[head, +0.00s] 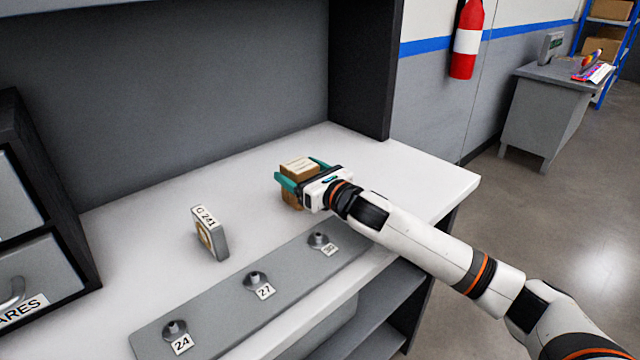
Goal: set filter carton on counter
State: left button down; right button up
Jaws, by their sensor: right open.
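The filter carton (298,168), a small brown box with a pale label on top, is on the white counter (150,222) near its right end. My right gripper (300,177) reaches in from the right. Its teal fingers are open, one on each side of the carton. The palm hides part of the carton's near side, and I cannot tell whether the fingers touch it. My left gripper is not in view.
A grey block labelled G 241 (211,235) stands left on the counter. A grey strip (215,320) with knobs and number tags runs along the front. A dark drawer cabinet (40,220) stands at left. Counter between block and carton is clear.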

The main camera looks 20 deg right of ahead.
jog(key=b+v, duration=0.1)
jog(key=v, duration=0.9)
jog(key=shift+r, duration=0.1)
